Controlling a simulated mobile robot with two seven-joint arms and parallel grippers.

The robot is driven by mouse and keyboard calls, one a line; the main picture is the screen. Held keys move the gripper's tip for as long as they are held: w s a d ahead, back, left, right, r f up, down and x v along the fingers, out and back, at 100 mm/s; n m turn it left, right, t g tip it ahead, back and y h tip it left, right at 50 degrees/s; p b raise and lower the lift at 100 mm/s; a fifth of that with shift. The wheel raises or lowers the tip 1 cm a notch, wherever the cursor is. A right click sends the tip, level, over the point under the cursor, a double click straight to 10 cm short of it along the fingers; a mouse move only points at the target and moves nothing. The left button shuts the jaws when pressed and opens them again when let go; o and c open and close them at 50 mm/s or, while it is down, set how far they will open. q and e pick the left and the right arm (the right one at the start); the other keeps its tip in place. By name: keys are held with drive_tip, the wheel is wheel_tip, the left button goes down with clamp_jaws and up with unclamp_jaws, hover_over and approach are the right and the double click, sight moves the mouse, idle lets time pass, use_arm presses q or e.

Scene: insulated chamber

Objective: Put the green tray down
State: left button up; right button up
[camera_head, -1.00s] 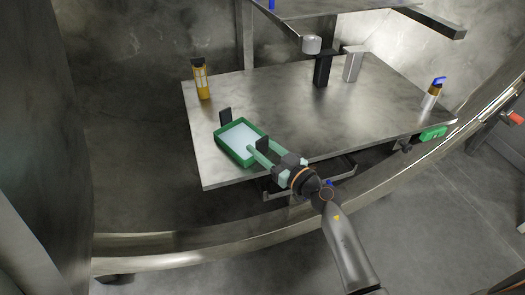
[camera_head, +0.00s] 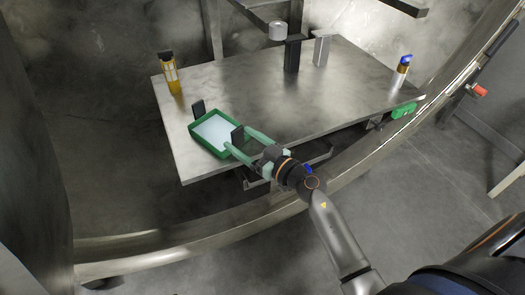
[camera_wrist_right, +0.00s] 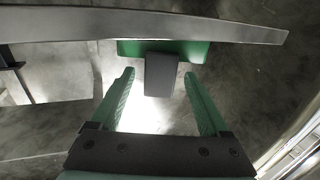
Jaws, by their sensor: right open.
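The green tray (camera_head: 194,143), with a pale inside, sits at the front left corner of the metal table (camera_head: 300,110) and appears to rest on it. It has a dark upright handle on its left end and another on its right end (camera_head: 238,139). My right gripper (camera_head: 236,143) is open at the right end, its pale green fingers around that handle. In the right wrist view the handle (camera_wrist_right: 161,75) stands between the spread fingers (camera_wrist_right: 159,78), with gaps to both. The tray's green wall (camera_wrist_right: 195,50) shows behind it. My left gripper is not in view.
A yellow bottle (camera_head: 170,75) stands at the table's back left. A black stand (camera_head: 292,55) and a grey stand (camera_head: 321,49) are at the back. A blue-capped bottle (camera_head: 402,70) is at the right. The table's middle is clear. A curved metal rim (camera_head: 250,218) runs in front.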

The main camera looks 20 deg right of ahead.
drive_tip(key=s+d+f+m+t+h, duration=0.1)
drive_tip(key=s+d+m+h, duration=0.15)
drive_tip(key=s, duration=0.35)
drive_tip(key=s+d+f+m+h, duration=0.1)
drive_tip(key=s+d+h, duration=0.15)
drive_tip(key=s, duration=0.35)
drive_tip(key=s+a+f+n+g, duration=0.1)
drive_tip(key=s+a+f+g, duration=0.3)
drive_tip(key=s+a+f, duration=0.1)
drive_tip(key=s+a+f+n+g+y, duration=0.1)
drive_tip(key=s+a+f+g, duration=0.3)
drive_tip(key=f, duration=0.5)
drive_tip(key=s+a+p, duration=0.1)
drive_tip(key=s, duration=0.1)
drive_tip(key=shift+s+f+g, duration=0.15)
drive_tip(key=shift+s+g, duration=0.15)
drive_tip(key=shift+s, duration=0.1)
